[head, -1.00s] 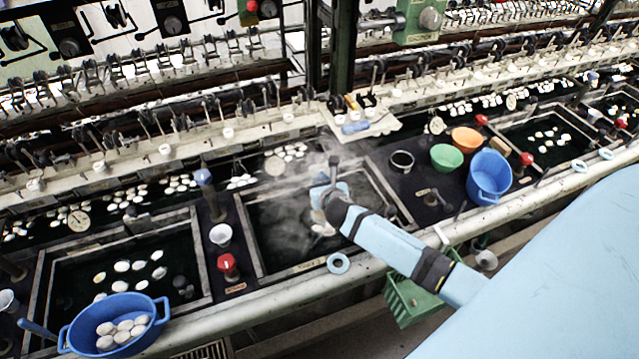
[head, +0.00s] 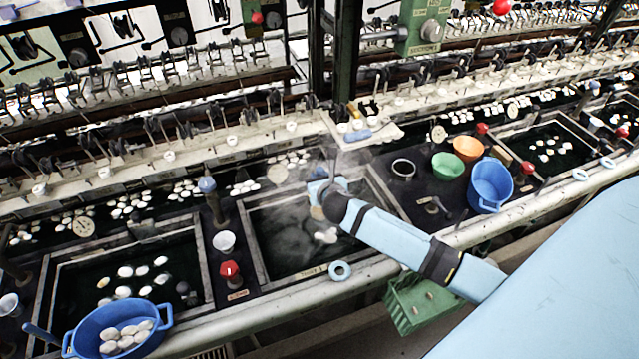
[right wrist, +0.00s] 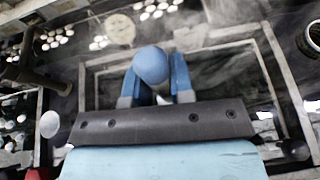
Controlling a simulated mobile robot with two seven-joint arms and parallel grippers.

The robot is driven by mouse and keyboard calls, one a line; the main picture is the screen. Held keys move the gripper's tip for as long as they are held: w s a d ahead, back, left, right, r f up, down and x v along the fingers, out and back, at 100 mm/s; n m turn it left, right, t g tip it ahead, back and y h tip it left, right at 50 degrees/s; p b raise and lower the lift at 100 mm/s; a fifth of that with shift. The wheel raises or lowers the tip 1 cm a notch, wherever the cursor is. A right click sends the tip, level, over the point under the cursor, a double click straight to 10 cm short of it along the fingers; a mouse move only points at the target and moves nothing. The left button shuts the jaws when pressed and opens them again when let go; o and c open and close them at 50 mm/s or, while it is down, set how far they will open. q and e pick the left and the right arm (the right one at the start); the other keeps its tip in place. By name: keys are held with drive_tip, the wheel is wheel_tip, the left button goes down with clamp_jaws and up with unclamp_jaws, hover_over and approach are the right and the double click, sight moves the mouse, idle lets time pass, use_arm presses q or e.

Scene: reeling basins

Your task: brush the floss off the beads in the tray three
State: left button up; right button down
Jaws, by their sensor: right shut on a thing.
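Tray three (head: 352,262) is the dark, steaming, water-filled basin in the middle of the head view, with a label on its front rim. A few whitish beads (head: 326,236) float in it, close together. My right gripper (head: 326,192) is over the back part of this tray. It is shut on a tool with a round blue knob (right wrist: 151,65), which sits between the fingers in the right wrist view. A tan part (head: 317,213), perhaps the brush's lower end, shows beside the gripper; whether it touches the water is unclear. The left gripper is out of view.
A blue basket of pale beads (head: 118,330) stands front left. Green (head: 448,166), orange (head: 468,148) and blue (head: 491,185) bowls stand to the right. A red knob (head: 229,270) and white cup (head: 224,242) flank the tray. The reeling machine lines the back.

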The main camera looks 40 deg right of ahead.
sight(319, 169)
drive_tip(key=shift+s+r, duration=0.15)
drive_tip(key=shift+r, duration=1.2)
drive_tip(key=shift+s+r, duration=0.1)
drive_tip(key=shift+r, duration=1.25)
drive_tip(key=shift+a, duration=0.2)
